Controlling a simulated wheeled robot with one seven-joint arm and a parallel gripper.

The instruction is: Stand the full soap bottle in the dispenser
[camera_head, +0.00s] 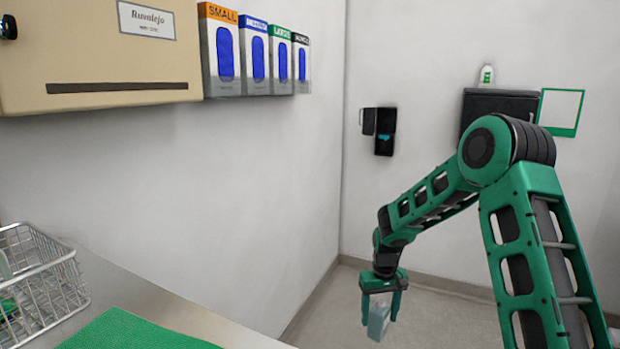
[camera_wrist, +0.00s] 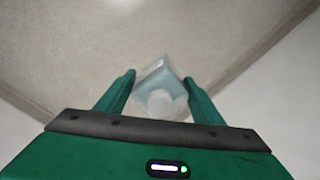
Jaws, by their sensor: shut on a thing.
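My gripper (camera_head: 382,306) hangs low in front of the far wall, pointing down. It is shut on a pale blue, see-through bottle (camera_head: 379,318). In the wrist view the bottle (camera_wrist: 158,84) sits between the two green fingers, its round whitish end toward the camera. How full it is cannot be told. A small black wall unit (camera_head: 384,143), which looks like the dispenser, is on the far wall above and behind my gripper. A dark flap (camera_head: 368,121) stands out at its left, and a teal patch shows inside. The bottle is well apart from it.
A black box (camera_head: 483,103) on the far wall, partly behind my arm, has a white-and-green bottle (camera_head: 487,74) on top. A green-framed panel (camera_head: 561,110) hangs beside it. A wire basket (camera_head: 40,290) and green mat (camera_head: 135,332) lie on the left counter. Glove boxes (camera_head: 222,88) line the left wall.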

